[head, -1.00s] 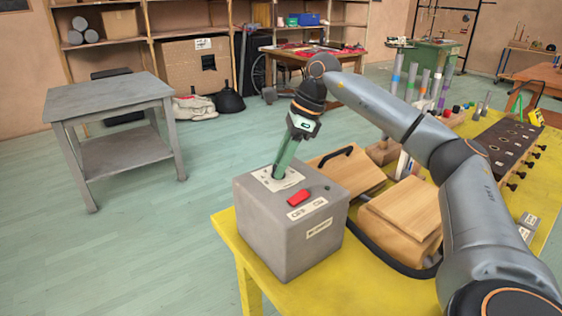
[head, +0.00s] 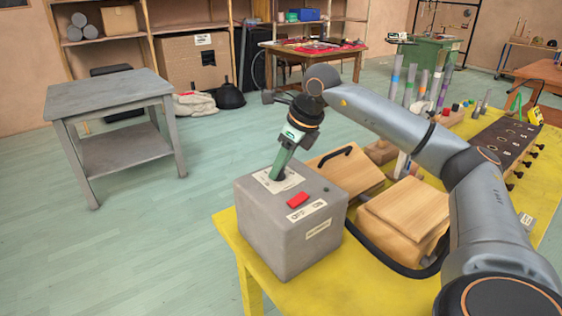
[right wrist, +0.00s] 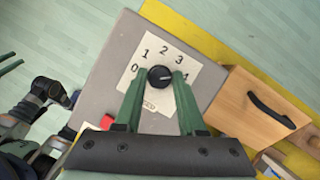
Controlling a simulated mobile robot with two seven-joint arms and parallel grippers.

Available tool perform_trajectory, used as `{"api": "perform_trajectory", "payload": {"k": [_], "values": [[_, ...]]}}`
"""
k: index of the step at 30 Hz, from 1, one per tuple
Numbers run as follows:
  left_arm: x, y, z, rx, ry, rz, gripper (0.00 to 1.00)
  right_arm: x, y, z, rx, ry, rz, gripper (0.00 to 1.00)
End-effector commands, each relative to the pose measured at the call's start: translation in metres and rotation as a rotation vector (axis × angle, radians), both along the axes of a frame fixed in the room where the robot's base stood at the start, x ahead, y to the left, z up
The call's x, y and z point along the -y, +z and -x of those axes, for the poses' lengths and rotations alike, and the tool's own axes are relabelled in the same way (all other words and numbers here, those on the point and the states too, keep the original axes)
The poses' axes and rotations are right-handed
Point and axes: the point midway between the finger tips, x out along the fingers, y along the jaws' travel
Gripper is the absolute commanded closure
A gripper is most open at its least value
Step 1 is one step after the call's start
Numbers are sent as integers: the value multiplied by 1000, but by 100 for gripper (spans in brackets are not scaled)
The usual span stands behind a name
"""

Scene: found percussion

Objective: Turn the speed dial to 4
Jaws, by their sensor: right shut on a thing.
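The speed dial is a round black knob (right wrist: 160,76) on a white plate marked 0 to 4, on top of a grey box (head: 290,240). In the right wrist view a small light mark on the knob seems to face right, toward the 4; I cannot be sure. My right gripper (head: 279,174) reaches down from above and is shut on the knob. Its green fingers (right wrist: 158,82) stand on either side of it. In the head view the fingers hide the knob. My left gripper does not show in the head view; dark parts of mine show at the left of the wrist view.
A red button (head: 298,200) sits beside the dial plate. A grey side table (head: 110,92) stands apart on the left, with open floor between.

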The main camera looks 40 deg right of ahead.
Motion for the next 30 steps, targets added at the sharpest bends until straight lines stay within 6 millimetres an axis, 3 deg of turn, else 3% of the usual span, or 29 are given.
{"api": "perform_trajectory", "payload": {"k": [21,22,30], "values": [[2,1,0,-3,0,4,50,-1,0,0,0,-90,0,100],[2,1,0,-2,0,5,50,-1,0,0,0,-90,0,60],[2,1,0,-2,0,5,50,-1,0,0,0,-90,0,31]]}}
